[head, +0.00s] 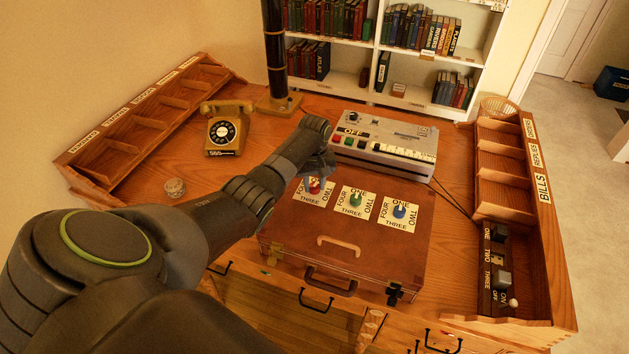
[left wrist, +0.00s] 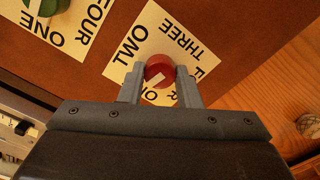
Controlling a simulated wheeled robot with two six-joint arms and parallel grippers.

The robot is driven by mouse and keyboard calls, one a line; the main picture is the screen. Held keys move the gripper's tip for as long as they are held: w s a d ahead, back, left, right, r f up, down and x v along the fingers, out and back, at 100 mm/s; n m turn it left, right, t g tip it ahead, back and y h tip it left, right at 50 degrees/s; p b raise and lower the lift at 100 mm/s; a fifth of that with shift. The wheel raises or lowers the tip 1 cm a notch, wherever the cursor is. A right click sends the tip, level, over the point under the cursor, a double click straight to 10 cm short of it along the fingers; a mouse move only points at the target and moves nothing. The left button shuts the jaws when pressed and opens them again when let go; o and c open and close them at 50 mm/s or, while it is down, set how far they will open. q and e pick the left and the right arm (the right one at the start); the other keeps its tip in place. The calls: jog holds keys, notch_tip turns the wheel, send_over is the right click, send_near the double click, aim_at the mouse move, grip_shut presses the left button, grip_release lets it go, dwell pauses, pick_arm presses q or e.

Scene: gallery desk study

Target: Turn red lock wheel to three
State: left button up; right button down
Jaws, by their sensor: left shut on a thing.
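The red lock wheel (head: 314,187) is the leftmost of three wheels on the lid of a brown wooden case (head: 345,225). My left gripper (head: 317,174) reaches down over it and is shut on it. In the left wrist view, the red wheel (left wrist: 158,66) sits between the two fingers (left wrist: 159,78). A white mark on the wheel points to the lower left there, toward the partly hidden ONE. TWO and THREE read clearly on its card (left wrist: 180,22); FOUR is mostly covered by a finger. My right gripper is not in view.
The green wheel (head: 355,199) and blue wheel (head: 399,211) stand to the right on their own cards. A grey switch box (head: 385,145) lies behind the case.

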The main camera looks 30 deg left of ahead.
pick_arm(q)
jog(key=m+p, duration=0.1)
jog(key=m, duration=0.2)
jog(key=shift+r+m, duration=0.15)
jog(key=shift+m, duration=0.15)
jog(key=m+p, duration=0.1)
jog(key=m, duration=0.3)
jog(key=shift+m, duration=0.3)
jog(key=m, duration=0.3)
jog(key=shift+m, duration=0.3)
jog(key=m, duration=0.4)
jog(key=shift+w+m+p, duration=0.1)
jog(key=shift+m+p, duration=0.2)
jog(key=m, duration=1.2)
jog(key=shift+m+b, duration=0.3)
jog(key=m, duration=0.4)
jog(key=shift+m, duration=0.3)
